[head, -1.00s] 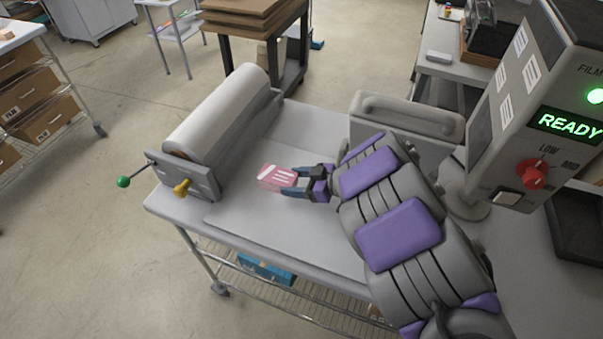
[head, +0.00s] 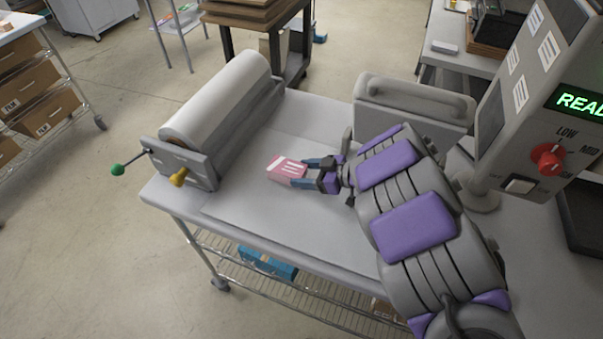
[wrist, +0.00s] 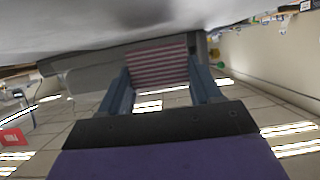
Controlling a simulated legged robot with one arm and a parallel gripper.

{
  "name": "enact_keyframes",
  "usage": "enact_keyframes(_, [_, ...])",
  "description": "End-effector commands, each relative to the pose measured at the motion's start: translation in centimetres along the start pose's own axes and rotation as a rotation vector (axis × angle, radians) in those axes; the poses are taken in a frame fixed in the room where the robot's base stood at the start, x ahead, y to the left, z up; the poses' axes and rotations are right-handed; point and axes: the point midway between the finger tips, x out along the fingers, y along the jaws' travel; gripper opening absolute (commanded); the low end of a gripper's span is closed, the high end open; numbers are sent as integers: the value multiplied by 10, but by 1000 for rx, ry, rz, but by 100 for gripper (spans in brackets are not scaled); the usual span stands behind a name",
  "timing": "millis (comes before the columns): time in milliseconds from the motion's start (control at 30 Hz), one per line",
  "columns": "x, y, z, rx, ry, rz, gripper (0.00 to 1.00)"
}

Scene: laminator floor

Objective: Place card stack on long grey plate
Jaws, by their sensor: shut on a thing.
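The card stack (head: 287,169) is a small pink-and-white block at the tips of my gripper (head: 306,174). In the wrist view the stack (wrist: 157,64) shows striped layered edges between the two blue-grey fingers (wrist: 160,82). My gripper is shut on it. The long grey plate (head: 245,208) appears to be the flat pale sheet lying on the table under and around the stack. I cannot tell whether the stack touches the plate or hangs just above it.
A laminator roller (head: 222,105) with green and yellow knobs stands left of the stack. A grey handled block (head: 415,108) stands behind my arm. A control box (head: 545,110) with a red dial is at right. The plate's front part is clear.

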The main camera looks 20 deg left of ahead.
Motion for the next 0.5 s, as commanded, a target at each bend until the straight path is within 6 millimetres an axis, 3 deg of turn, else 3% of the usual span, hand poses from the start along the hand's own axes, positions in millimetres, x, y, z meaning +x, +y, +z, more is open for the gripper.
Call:
enact_keyframes(333, [19,-1,7,0,-13,-1,16])
enact_keyframes(500, [17,0,10,-1,-11,0,16])
